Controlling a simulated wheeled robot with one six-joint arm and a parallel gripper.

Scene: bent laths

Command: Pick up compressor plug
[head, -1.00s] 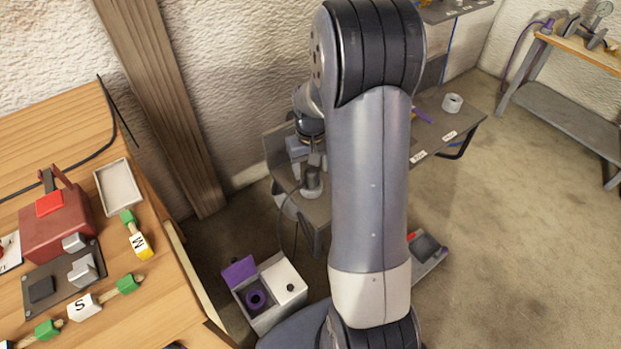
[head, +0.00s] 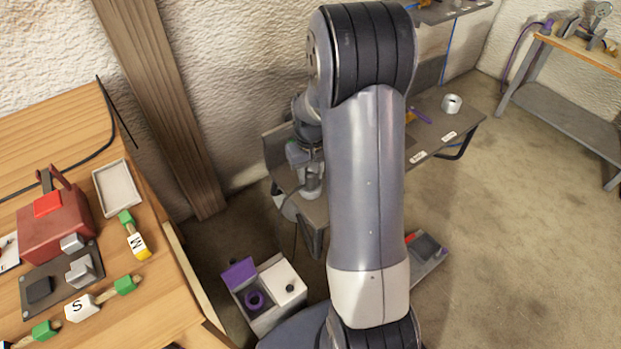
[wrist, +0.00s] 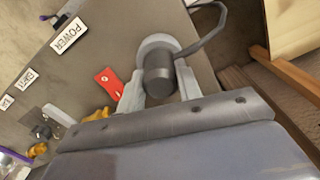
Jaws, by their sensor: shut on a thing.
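The compressor plug (wrist: 158,80) is a dark grey cylinder in the wrist view, with a grey cable (wrist: 212,40) running off to the upper right. My gripper (wrist: 158,92) is shut on it, with one pale finger on each side. A pale round piece shows behind the plug; I cannot tell whether the plug touches it or is apart from the table. In the head view my gripper (head: 312,172) is at the left end of the grey table (head: 318,212), partly hidden by my arm.
A red plate (wrist: 108,82) and labels, one reading POWER (wrist: 69,35), lie beside the plug. A white bin with a purple lid (head: 240,272) stands on the floor. A wooden bench (head: 165,285) with blocks is at left. Open floor lies at right.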

